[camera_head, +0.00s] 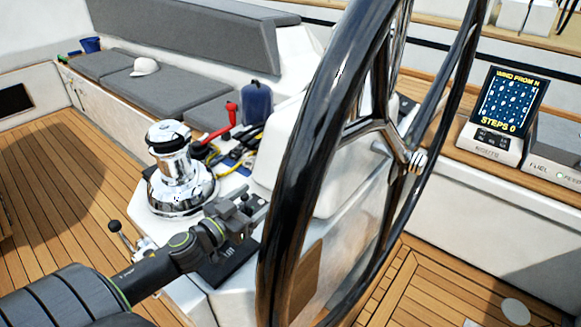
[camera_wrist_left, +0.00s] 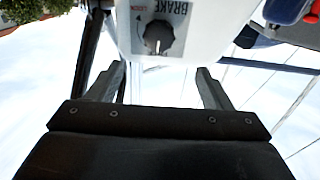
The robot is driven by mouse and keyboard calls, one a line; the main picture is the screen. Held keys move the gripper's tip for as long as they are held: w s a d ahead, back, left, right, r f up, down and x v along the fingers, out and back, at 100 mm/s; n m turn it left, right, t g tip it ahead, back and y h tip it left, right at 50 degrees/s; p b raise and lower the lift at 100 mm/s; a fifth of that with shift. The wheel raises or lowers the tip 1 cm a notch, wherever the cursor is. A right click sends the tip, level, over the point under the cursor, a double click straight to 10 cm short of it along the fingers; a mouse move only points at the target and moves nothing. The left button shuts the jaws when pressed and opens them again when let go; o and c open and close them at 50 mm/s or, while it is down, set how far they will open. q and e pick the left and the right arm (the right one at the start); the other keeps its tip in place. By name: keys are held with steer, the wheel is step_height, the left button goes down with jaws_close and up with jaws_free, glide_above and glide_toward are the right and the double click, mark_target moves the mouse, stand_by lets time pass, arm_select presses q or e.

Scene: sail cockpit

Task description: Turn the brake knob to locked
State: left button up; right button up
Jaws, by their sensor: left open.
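The brake knob (camera_wrist_left: 158,37) is a dark round knob on a white panel at the top of the left wrist view. The word BRAKE shows upside down above it, with small red lettering at its upper left. A pale mark on the knob seems to point down in the picture. My left gripper (camera_wrist_left: 158,82) is open, its fingers below and to either side of the knob, apart from it. In the head view my left gripper (camera_head: 260,203) is beside the wheel rim, and I cannot make out the knob there. My right gripper is not in view.
The big black steering wheel (camera_head: 302,160) stands close to the right of my left gripper. A chrome winch (camera_head: 178,180), a red handle (camera_head: 222,123) and a blue bottle (camera_head: 257,102) are behind it. A display (camera_head: 508,102) stands at the right. The wooden deck at left is clear.

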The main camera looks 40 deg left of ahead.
arm_select(q)
steer(key=w+d+p, duration=0.1)
steer(key=w+p, duration=0.8)
steer(key=w, duration=0.4)
steer(key=shift+w, duration=0.4)
steer(key=shift+d, duration=0.1)
steer(key=shift+c, duration=0.3)
steer(key=c, duration=0.9)
